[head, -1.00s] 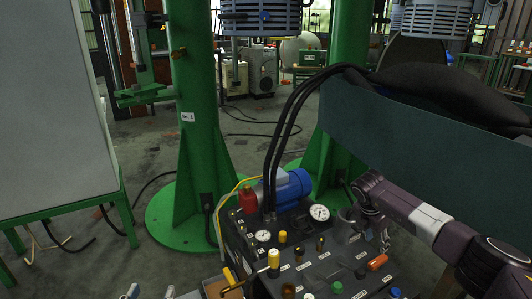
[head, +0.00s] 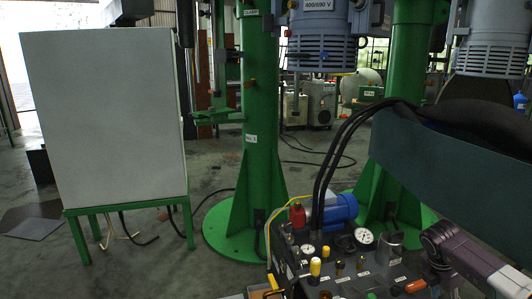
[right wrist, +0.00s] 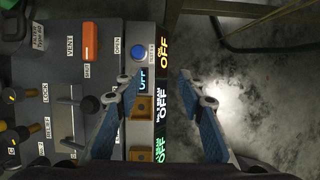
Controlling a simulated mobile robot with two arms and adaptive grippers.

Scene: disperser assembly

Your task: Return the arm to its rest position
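My right arm (head: 470,262) reaches in from the right in the head view, close to the dark control panel (head: 345,270). In the right wrist view my right gripper (right wrist: 157,78) is open, with its two blue-padded fingers apart and nothing held between them. It is over the panel's edge, where lit OFF labels show; I cannot tell how far above. An orange lever (right wrist: 90,41) and a blue button (right wrist: 138,54) are on the panel to its left. My left gripper is not in view.
A white board on a green stand (head: 110,130) is at left. A green column (head: 262,170) stands behind the panel, with a blue motor (head: 338,207) and black hoses (head: 340,150) near it. A dark green slab (head: 450,180) overhangs at right.

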